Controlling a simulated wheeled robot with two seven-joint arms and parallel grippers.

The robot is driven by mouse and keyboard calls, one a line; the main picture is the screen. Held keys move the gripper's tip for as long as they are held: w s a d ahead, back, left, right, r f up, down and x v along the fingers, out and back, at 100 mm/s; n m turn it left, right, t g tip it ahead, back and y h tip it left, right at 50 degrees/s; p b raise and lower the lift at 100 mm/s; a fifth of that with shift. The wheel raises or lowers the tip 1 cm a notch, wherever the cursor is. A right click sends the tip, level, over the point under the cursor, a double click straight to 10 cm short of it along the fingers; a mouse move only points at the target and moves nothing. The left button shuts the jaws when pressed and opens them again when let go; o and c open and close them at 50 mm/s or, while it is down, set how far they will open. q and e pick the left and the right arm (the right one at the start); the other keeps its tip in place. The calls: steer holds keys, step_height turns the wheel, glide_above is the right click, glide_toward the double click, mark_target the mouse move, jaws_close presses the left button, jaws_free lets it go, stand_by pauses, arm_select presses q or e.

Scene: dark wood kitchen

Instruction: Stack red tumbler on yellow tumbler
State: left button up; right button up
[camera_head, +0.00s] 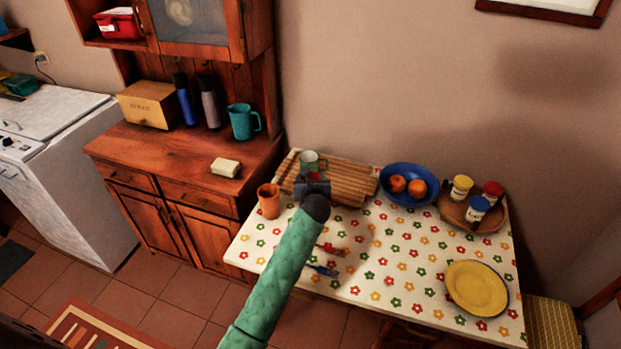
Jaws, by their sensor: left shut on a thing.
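My left gripper (313,180) is over the table's left part, at the front edge of a striped wooden board. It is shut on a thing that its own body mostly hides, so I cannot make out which. A green cup with a pale inside (312,161) shows just beyond the jaws; I cannot tell whether they touch it. An orange-brown tumbler (268,202) stands upright on the tablecloth, left of the gripper and apart from it. I see no tumbler that is clearly red or clearly yellow. My right gripper is out of view.
The wooden board (352,182) lies at the back of the flowered table (380,262). A blue bowl (407,202) holds orange fruit. A round tray (458,221) bears lidded jars. A yellow plate (476,288) lies front right. Red and blue cutlery (323,270) lies near my arm. The middle is clear.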

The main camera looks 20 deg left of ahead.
arm_select(q)
steer(key=shift+f, duration=0.35)
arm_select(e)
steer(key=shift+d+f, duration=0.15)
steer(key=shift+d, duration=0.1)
arm_select(q)
steer(key=o, duration=1)
steer(key=shift+c, duration=0.2)
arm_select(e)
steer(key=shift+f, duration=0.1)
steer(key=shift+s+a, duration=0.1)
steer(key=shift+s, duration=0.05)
arm_select(q)
steer(key=shift+r, duration=0.6)
steer(key=b+v, duration=0.3)
steer(key=v, duration=0.9)
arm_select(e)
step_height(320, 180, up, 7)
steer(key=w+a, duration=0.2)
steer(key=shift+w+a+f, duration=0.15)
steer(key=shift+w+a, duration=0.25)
